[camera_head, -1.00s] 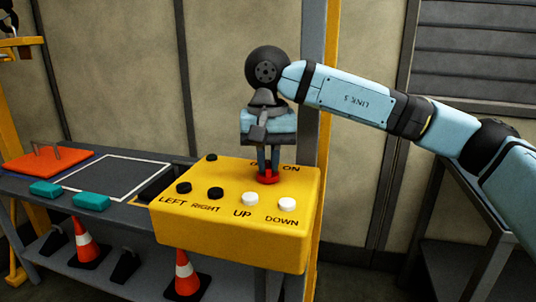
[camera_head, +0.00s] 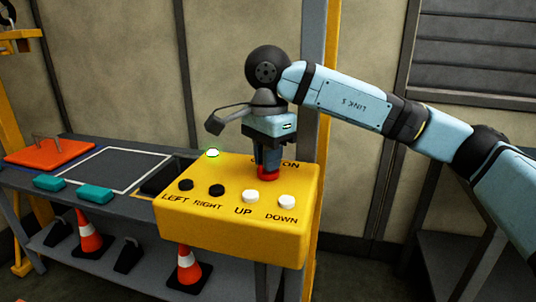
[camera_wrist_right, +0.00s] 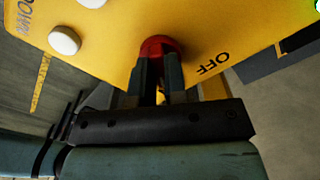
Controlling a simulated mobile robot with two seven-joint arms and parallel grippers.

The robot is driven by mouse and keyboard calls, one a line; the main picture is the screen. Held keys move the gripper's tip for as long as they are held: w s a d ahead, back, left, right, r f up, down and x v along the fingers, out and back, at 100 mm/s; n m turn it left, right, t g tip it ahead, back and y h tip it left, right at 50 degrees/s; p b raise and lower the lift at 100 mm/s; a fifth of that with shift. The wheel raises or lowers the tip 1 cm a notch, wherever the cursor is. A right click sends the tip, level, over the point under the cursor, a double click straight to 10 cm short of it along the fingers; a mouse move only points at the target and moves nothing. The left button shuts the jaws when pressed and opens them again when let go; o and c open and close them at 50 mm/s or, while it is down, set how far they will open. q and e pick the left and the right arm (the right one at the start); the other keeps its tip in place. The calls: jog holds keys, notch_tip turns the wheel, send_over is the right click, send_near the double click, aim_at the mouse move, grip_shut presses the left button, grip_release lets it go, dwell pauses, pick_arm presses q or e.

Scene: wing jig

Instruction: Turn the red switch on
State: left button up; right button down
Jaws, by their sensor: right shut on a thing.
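The red switch (camera_head: 267,173) sits on top of the yellow control box (camera_head: 235,227), near its back right edge beside the word ON. My right gripper (camera_head: 268,168) points straight down and is shut on the red switch. In the right wrist view the red switch (camera_wrist_right: 160,47) shows between the two dark fingertips (camera_wrist_right: 160,65), with the word OFF to its right. A round lamp (camera_head: 213,153) at the box's back left glows white-green. My left gripper is not in view.
Black LEFT and RIGHT buttons (camera_head: 201,188) and white UP and DOWN buttons (camera_head: 269,199) line the box's front. Traffic cones (camera_head: 187,265) stand on the lower shelf.

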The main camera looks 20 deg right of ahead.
jog(key=shift+r+m, duration=0.1)
jog(key=shift+m, duration=1)
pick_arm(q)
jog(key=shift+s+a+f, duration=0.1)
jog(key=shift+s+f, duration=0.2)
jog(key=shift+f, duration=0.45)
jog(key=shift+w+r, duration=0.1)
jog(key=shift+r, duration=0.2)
pick_arm(e)
jog(key=c, duration=1.2)
grip_release()
jog(key=shift+o, duration=0.2)
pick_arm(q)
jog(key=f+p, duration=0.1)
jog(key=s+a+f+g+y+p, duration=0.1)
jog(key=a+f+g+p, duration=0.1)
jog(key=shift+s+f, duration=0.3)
pick_arm(e)
notch_tip(320, 180, up, 14)
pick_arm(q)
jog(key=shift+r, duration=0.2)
